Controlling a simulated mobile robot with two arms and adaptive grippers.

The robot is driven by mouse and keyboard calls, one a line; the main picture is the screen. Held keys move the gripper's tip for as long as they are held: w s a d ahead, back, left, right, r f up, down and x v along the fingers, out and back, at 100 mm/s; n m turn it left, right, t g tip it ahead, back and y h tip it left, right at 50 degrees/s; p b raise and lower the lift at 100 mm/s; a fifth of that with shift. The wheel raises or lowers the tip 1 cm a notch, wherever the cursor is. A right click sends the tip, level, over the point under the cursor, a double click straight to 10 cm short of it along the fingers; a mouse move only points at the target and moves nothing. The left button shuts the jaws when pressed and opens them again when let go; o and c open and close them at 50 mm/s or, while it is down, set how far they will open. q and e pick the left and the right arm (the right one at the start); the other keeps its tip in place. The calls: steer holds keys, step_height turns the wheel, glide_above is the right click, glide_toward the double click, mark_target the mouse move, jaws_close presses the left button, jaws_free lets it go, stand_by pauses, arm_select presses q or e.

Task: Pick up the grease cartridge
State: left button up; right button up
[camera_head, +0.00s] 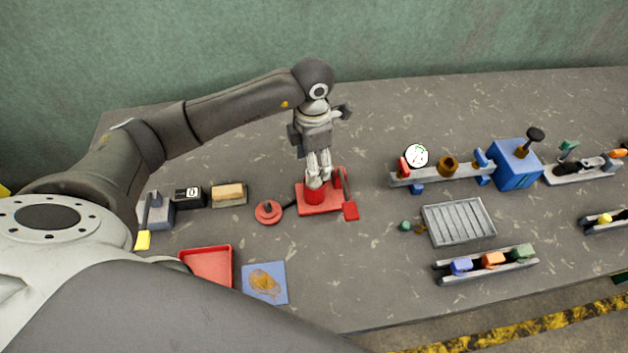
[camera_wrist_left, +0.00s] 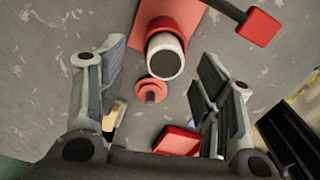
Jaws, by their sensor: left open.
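The grease cartridge appears to be the red cylinder (camera_head: 314,195) with a white rim and dark round top (camera_wrist_left: 165,55). It stands on a red base plate (camera_head: 333,206). My left gripper (camera_head: 318,170) points down just above it in the head view. In the left wrist view its open fingers (camera_wrist_left: 160,68) lie on either side of the cylinder's top, with gaps on both sides and no clear contact. The fingers partly hide the cylinder in the head view. My right gripper is not in view.
A red tray (camera_head: 208,265) and blue mat (camera_head: 264,283) are in front. A grey rack (camera_head: 459,222) is to the right. Bare bench lies between.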

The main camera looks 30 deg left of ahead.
arm_select(q)
steer(key=f, duration=0.1)
steer(key=f+p, duration=0.1)
steer(key=f, duration=0.1)
steer(key=shift+s+d+p, duration=0.2)
steer(key=shift+d+p, duration=0.05)
steer(key=shift+p, duration=0.05)
steer(key=shift+f, duration=0.4)
steer(key=shift+c, duration=0.3)
steer(key=c, duration=0.7)
jaws_close()
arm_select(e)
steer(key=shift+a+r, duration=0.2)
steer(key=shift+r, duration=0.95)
